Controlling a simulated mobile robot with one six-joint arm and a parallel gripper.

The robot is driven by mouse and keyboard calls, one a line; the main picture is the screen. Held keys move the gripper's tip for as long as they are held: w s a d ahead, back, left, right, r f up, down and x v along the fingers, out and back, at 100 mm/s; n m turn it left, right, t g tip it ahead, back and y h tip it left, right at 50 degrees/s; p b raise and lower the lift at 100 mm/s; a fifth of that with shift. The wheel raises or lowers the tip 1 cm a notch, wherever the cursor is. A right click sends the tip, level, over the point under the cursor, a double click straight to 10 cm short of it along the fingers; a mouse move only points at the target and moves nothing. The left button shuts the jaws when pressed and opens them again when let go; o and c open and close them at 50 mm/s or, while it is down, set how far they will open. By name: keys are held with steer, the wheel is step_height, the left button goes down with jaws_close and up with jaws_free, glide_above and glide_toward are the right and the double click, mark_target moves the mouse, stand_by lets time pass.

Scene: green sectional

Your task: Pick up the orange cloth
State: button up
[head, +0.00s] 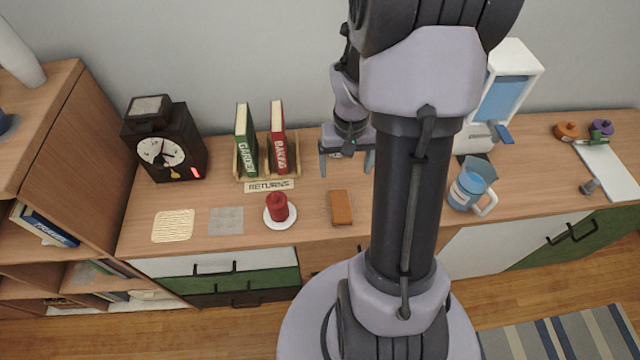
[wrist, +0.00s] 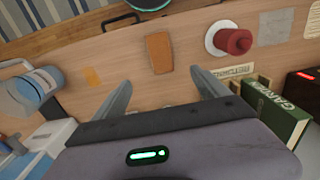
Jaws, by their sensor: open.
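My gripper (head: 346,162) is open and empty above the counter, right of the book rack. In the wrist view my two fingers (wrist: 160,82) are spread wide, with bare counter between their tips. A brown-orange block-like piece (head: 340,208) lies near the counter's front edge; it also shows in the wrist view (wrist: 159,53), beyond the fingertips.
A blue pitcher (head: 467,190) stands right of my arm, before a white dispenser (head: 510,90). A red candle (head: 277,207) on a white saucer, a book rack (head: 240,168), a clock (head: 165,150), a cream cloth (head: 173,226) and a grey cloth (head: 226,221) are left.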

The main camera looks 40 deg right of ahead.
steer(key=b, duration=0.4)
glide_above(341, 205)
steer(key=f, duration=1.1)
steer(key=shift+w+d, duration=0.1)
steer(key=shift+d, duration=0.1)
steer(key=f+b, duration=0.1)
steer(key=f, duration=0.3)
steer(key=f+b, duration=0.1)
steer(key=shift+a+f+b, duration=0.25)
steer(key=shift+f+b, duration=0.05)
steer(key=shift+f, duration=0.1)
steer(key=shift+r, duration=0.15)
steer(key=shift+c, duration=0.3)
